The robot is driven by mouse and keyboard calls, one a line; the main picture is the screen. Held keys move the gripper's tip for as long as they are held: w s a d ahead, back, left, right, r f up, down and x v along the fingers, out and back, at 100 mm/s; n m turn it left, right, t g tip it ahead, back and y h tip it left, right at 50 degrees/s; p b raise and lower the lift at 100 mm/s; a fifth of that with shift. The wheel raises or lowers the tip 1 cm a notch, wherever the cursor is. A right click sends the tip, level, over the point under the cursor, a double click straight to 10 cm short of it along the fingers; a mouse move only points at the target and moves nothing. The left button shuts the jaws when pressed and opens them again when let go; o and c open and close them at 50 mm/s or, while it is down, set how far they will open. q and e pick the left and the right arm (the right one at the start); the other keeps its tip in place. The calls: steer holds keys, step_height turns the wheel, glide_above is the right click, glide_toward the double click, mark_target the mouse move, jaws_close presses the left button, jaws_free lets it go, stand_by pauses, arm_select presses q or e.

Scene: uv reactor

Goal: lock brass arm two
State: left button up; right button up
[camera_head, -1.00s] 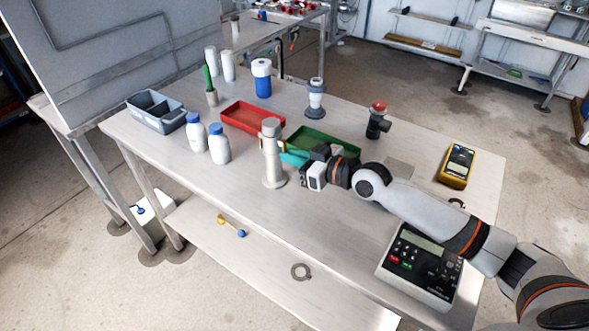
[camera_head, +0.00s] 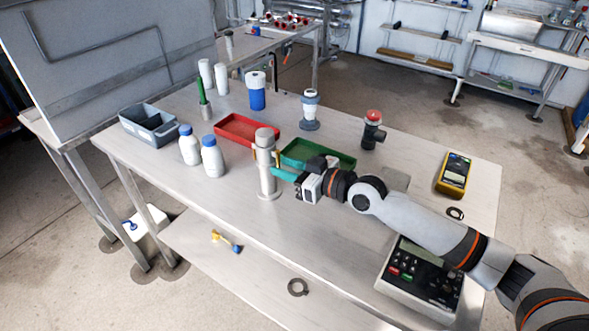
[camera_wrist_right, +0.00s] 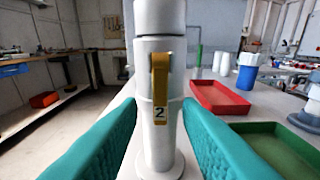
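The reactor (camera_head: 266,172) is an upright white and grey cylinder on a round base on the table. In the right wrist view the reactor (camera_wrist_right: 158,80) fills the middle, and brass arm two (camera_wrist_right: 160,88), marked "2", hangs vertically against its side. In the head view another brass strip (camera_head: 254,160) shows at the reactor's left side. My right gripper (camera_head: 283,172) points at the reactor from the right. Its teal fingers (camera_wrist_right: 158,130) are open, one on each side of the reactor's lower body, with nothing gripped. My left gripper is not in view.
A green tray (camera_head: 335,160) and a red tray (camera_head: 236,130) lie behind the reactor. Two white bottles (camera_head: 213,160) stand to its left. A grey bin (camera_head: 150,124), a control box (camera_head: 420,278) and a yellow meter (camera_head: 453,175) are also on the table.

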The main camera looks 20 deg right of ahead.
steer(key=b+v, duration=0.1)
steer(key=v, duration=1.1)
steer(key=shift+b, duration=0.35)
steer(key=shift+f, duration=0.1)
